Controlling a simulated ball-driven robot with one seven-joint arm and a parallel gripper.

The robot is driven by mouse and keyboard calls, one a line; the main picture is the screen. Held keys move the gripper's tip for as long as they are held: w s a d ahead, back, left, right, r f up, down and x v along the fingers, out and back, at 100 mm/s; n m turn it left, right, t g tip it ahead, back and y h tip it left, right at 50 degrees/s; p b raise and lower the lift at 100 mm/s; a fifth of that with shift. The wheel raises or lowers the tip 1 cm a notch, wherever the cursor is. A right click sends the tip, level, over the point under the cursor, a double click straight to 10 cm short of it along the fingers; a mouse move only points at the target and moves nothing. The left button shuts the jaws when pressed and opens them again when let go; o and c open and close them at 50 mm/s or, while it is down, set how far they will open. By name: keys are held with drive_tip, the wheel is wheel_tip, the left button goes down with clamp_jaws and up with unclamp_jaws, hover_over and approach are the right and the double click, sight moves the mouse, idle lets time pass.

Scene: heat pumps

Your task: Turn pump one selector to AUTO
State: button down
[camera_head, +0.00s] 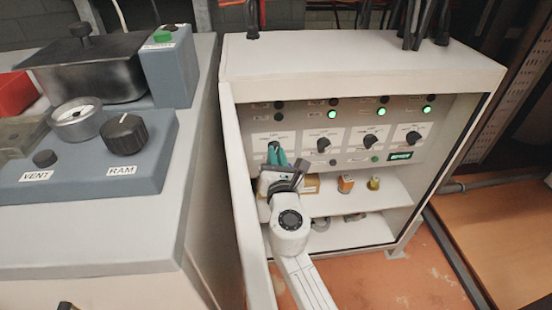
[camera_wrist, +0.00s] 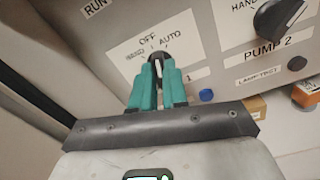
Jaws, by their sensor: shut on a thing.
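The pump one selector (camera_wrist: 160,57) is a black knob with a white mark, on a white plate (camera_wrist: 125,50) lettered HAND, OFF and AUTO. It is the leftmost knob on the panel in the head view (camera_head: 274,146). My gripper (camera_wrist: 157,80) has teal fingers shut on the knob, one on each side. The fingers also show in the head view (camera_head: 278,157). They hide much of the knob. The white mark looks roughly upright in the wrist view, near OFF, but its exact setting is hard to tell.
Green lamps (camera_head: 332,115) glow above the other knobs; those above pump one are dark. The open cabinet door (camera_head: 243,200) stands close left of my arm. Small items (camera_head: 345,184) sit on the shelf below.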

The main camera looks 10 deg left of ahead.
drive_tip(key=m+b, duration=0.2)
drive_tip(key=m, duration=0.3)
drive_tip(key=shift+m, duration=0.3)
idle(0.4)
drive_tip(key=c, duration=1.1)
unclamp_jaws()
drive_tip(key=shift+d, duration=0.1)
drive_tip(key=shift+c, duration=0.2)
drive_tip(key=p+v, duration=0.3)
drive_tip(key=v, duration=0.7)
drive_tip(key=shift+s, duration=0.4)
